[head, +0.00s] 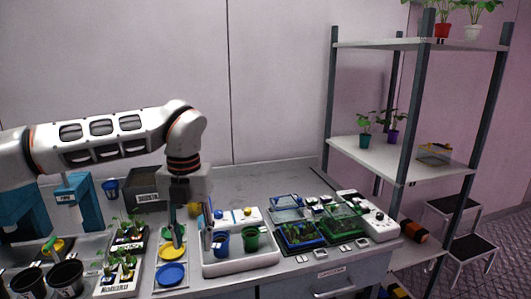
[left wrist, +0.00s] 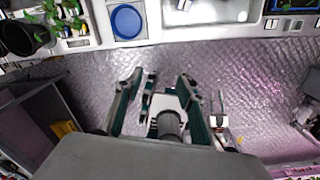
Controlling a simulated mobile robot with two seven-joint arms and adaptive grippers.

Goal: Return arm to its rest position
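My left arm (head: 110,135) reaches in from the left in the head view, over the bench, with its wrist bent down. My left gripper (head: 193,238) hangs fingers-down over the bench, between the colored dishes and the white tray. Its two fingers are apart with nothing seen between them. In the left wrist view the left gripper (left wrist: 157,88) also shows spread fingers, with floor and grey parts behind them. My right gripper is not seen in either view.
A white tray (head: 240,264) holds a blue cup (head: 221,243) and a green cup (head: 251,238). A blue dish (head: 171,274) and yellow dish (head: 172,251) lie left of it. Potted plants (head: 120,265) stand further left. A shelf rack (head: 408,110) stands right. The bench's back is mostly clear.

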